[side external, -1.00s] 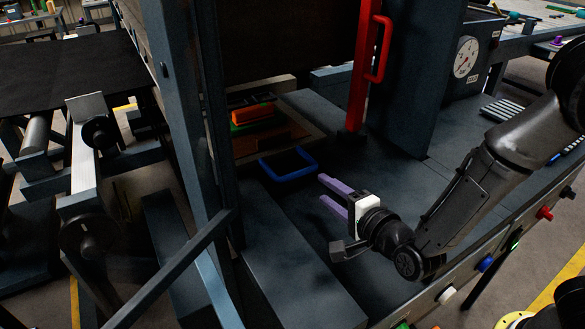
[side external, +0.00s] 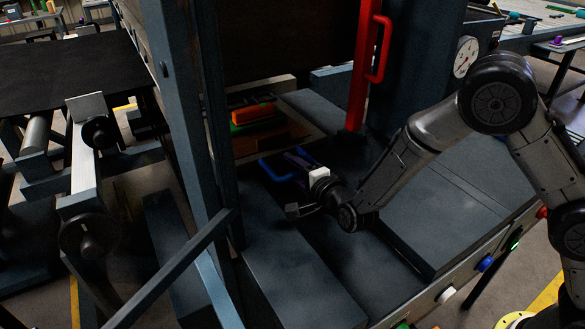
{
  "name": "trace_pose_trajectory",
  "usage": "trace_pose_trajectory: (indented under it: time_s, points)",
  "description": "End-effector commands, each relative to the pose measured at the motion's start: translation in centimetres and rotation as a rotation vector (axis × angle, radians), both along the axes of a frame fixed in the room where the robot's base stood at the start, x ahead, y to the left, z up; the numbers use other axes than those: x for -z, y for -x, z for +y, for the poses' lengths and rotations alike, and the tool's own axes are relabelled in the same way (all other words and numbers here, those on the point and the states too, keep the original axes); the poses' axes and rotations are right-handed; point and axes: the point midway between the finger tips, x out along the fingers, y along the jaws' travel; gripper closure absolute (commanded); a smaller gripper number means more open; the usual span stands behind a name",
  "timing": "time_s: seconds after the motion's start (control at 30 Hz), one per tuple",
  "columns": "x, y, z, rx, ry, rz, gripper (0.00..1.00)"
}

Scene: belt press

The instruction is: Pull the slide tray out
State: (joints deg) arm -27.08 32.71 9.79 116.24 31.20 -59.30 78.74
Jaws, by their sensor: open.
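The slide tray (side external: 246,145) sits inside the press opening, with an orange block (side external: 253,114) and green piece on it. A blue U-shaped handle (side external: 273,174) sticks out at its front. My gripper (side external: 296,160) is at the right part of the handle, its purple fingers in shadow and overlapping the handle in this view. The jaws are open. I cannot tell whether the handle bar lies between the fingers or whether they touch it.
A red upright with a red handle (side external: 384,50) stands behind my gripper. A dark blue-grey frame post (side external: 190,130) is at the left. Raised blocks flank the channel in front of the handle; the channel is clear. A gauge (side external: 465,57) is at the back right.

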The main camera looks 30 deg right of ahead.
Motion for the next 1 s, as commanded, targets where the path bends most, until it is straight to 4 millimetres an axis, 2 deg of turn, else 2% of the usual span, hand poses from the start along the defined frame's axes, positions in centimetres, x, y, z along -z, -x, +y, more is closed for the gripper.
trace_pose_trajectory:
  time_s: [0.3,0.5,0.57,0.6,1.0]
  points:
    - [0.01,-0.26,0.00,0.000,0.000,-0.001,0.51]
    - [0.01,-0.23,0.00,0.000,0.000,-0.001,0.87]
    - [0.02,-0.23,0.01,0.000,0.000,-0.001,0.98]
    - [0.02,-0.23,0.01,0.000,0.000,-0.001,1.00]
    - [0.02,-0.21,0.01,0.000,0.000,0.000,1.00]
